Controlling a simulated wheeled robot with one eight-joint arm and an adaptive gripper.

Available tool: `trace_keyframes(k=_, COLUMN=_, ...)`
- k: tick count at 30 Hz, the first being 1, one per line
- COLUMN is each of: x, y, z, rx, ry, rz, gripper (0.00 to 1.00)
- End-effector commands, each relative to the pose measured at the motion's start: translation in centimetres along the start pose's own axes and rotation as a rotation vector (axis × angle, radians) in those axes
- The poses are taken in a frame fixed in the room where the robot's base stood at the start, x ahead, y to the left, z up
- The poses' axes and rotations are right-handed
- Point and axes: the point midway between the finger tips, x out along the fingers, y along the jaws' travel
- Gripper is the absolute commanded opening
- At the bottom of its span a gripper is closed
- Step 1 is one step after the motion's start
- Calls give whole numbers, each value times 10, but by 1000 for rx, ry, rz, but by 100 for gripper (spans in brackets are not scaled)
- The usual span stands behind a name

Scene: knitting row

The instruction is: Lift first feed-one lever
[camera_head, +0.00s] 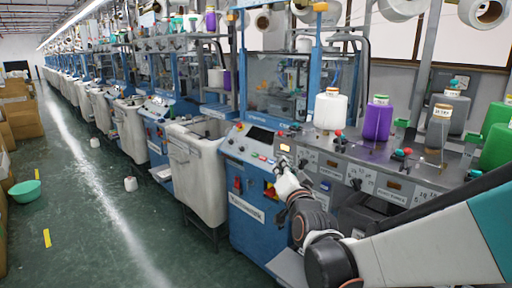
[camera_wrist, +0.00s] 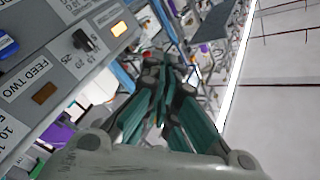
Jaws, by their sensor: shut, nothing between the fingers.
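My gripper (camera_head: 285,168) is in front of the left end of the grey feed panel (camera_head: 325,160), close to its front face. In the wrist view my gripper (camera_wrist: 178,65) has its green-sided fingers together, with nothing held. The panel (camera_wrist: 75,75) fills the upper left there, with a FEED TWO label (camera_wrist: 27,77), a black knob (camera_wrist: 82,40) and a lit orange lamp (camera_wrist: 118,28). A small red tip (camera_wrist: 147,55) shows just left of my fingertips, blurred by distance. I cannot tell which part is the feed-one lever; its label is not readable.
A white yarn cone (camera_head: 331,109) and a purple cone (camera_head: 378,119) stand on the panel top, with small red and green tips near them. A cream bin (camera_head: 196,170) is to the left. The green aisle floor (camera_head: 110,210) is mostly clear.

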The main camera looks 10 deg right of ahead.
Motion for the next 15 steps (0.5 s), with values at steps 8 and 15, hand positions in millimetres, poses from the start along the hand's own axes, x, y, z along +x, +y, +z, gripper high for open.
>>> trace_keyframes(k=8, x=25, y=24, z=9, rx=169, ry=203, rz=-119, gripper=0)
trace_keyframes(k=15, x=27, y=45, z=15, rx=284, ry=338, rz=-206, gripper=0)
